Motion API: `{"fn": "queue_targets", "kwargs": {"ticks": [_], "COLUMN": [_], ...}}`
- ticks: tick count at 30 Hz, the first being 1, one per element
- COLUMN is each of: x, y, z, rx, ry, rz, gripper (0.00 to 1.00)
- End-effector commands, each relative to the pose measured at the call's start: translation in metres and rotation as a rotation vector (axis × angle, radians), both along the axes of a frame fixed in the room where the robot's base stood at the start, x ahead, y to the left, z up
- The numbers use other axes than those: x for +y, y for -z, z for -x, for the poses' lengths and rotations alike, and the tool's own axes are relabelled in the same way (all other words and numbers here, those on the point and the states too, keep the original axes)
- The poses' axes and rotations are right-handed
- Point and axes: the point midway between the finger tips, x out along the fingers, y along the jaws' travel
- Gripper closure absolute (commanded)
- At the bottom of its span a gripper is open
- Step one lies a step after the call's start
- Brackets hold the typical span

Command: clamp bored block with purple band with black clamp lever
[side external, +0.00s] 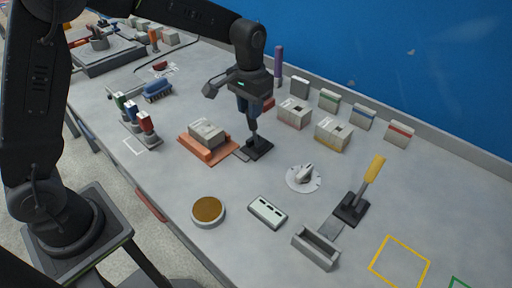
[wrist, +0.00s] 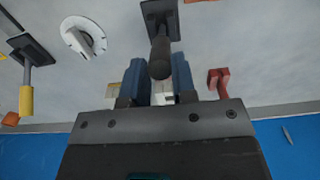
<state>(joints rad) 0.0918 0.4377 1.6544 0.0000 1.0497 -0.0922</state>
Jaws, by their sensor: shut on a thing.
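The black clamp lever stands on a black base plate (side external: 259,148), beside an orange fixture (side external: 188,145). A grey bored block (side external: 206,131) sits in that fixture; I cannot make out a purple band on it. My gripper (side external: 252,122) points down over the clamp base. In the wrist view, the lever's dark round handle (wrist: 160,62) lies between the blue fingers of my gripper (wrist: 160,78), which is shut on it. The lever looks roughly upright. The fingers partly hide its upper part.
A yellow-handled clamp (side external: 372,172) stands at right, near a grey channel (side external: 316,248). A dial (side external: 304,177) lies right of my gripper. Banded blocks (side external: 333,132) stand behind, near the blue wall. A purple post (side external: 278,60) stands behind my gripper. The front right is mostly clear.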

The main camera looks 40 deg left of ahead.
Motion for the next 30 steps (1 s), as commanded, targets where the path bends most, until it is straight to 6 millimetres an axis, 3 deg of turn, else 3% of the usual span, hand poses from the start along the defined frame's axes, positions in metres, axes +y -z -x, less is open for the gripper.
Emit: {"fn": "queue_targets", "kwargs": {"ticks": [15,30], "x": [0.001,0.001], "y": [0.003,0.005], "z": [0.017,0.021], "rx": [0.007,0.006], "ry": [0.0,0.0], "rz": [-0.002,-0.002], "gripper": [0.98,0.98]}}
